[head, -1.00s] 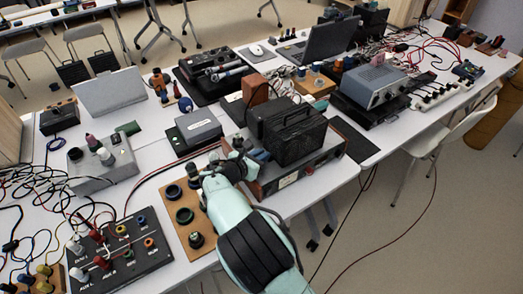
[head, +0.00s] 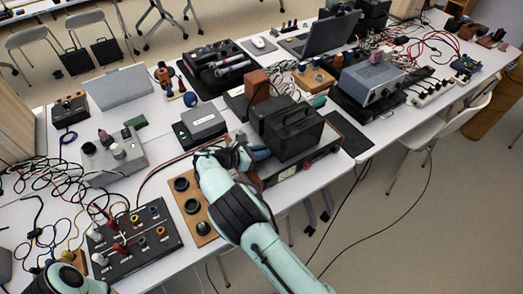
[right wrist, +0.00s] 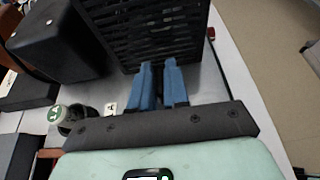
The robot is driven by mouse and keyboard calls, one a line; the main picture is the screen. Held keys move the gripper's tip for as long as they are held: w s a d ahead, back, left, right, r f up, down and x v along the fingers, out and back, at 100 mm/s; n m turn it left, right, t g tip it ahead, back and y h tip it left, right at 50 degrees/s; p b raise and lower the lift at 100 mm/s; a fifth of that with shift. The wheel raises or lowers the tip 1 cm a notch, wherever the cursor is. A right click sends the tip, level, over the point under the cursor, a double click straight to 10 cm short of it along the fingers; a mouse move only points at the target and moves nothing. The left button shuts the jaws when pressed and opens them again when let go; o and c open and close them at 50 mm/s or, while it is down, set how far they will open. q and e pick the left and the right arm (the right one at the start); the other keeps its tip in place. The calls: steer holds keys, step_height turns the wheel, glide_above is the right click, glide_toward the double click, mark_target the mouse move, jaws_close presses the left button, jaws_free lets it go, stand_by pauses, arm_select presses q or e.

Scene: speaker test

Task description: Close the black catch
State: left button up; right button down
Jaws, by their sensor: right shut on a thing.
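A black slatted case (head: 290,128) stands on a flat grey-topped unit (head: 325,150) at the table's front edge. It fills the top of the right wrist view (right wrist: 150,30). My right gripper (head: 260,153) is at the left end of the case, low down. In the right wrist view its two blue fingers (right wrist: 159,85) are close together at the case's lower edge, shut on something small. The black catch cannot be made out apart from the case and is hidden at the fingertips. My left arm shows at the lower left, but its fingers do not.
A grey-topped box (head: 203,122) stands left of the case. A board with round knobs (head: 197,205) and a black panel with coloured sockets (head: 135,240) lie nearer. Loose cables cover the left side. Open floor (head: 400,245) lies beyond the front edge.

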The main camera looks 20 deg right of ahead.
steer(key=shift+a+f, duration=0.1)
steer(key=shift+f, duration=0.05)
steer(key=c, duration=1.2)
jaws_free()
steer(key=v, duration=1.2)
steer(key=shift+a+r+p, duration=0.2)
steer(key=shift+a+p, duration=0.05)
steer(key=shift+p, duration=0.1)
steer(key=shift+s+a+r, duration=0.1)
steer(key=shift+a+r, duration=0.05)
steer(key=shift+a, duration=0.2)
